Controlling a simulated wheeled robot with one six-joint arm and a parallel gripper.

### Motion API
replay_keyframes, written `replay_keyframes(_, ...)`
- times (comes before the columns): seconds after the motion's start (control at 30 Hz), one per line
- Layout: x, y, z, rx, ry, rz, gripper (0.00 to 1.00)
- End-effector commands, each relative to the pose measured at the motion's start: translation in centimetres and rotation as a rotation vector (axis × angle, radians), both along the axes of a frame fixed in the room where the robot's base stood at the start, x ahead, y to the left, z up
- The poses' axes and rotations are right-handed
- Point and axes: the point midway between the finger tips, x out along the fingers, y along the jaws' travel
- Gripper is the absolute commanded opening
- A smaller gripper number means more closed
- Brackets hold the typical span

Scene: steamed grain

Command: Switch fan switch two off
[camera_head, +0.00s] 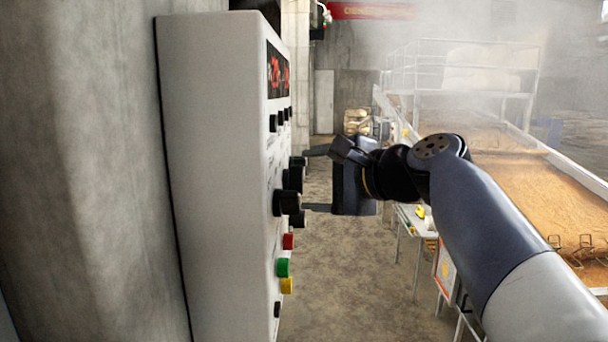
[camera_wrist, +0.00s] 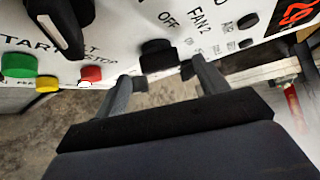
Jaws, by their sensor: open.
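The white control box (camera_head: 215,150) stands on the left in the head view, its knobbed face turned to the right. In the wrist view the panel face (camera_wrist: 125,30) fills the top, with "FAN 2" and "OFF" printed beside a black knob (camera_wrist: 158,53). That knob seems to be fan switch two; its pointer position is not clear. My gripper (camera_head: 317,180) is open, its fingers reaching left toward the panel's knobs (camera_head: 294,178). In the wrist view the fingertips (camera_wrist: 163,80) straddle the black knob from below; I cannot tell whether they touch it.
A larger black knob (camera_wrist: 57,22) with a white line sits left in the wrist view, near green (camera_wrist: 18,65), yellow (camera_wrist: 47,84) and red (camera_wrist: 91,74) buttons. A long grain bed (camera_head: 520,175) lies right. The floor (camera_head: 345,285) below is clear.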

Motion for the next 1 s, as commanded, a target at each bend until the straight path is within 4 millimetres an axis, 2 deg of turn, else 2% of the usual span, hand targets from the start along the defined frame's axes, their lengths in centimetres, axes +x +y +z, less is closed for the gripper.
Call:
replay_keyframes(0.03, 0.5, 0.7, -0.1, 0.0, 0.002, 0.004, 0.69)
replay_keyframes(0.2, 1.8, 1.8, -0.6, -0.001, 0.001, 0.001, 0.69)
replay_keyframes(0.57, 2.2, 2.2, -0.8, -0.001, -0.001, -0.001, 0.69)
replay_keyframes(1.0, 2.1, 2.1, -0.8, -0.002, 0.0, 0.0, 0.34)
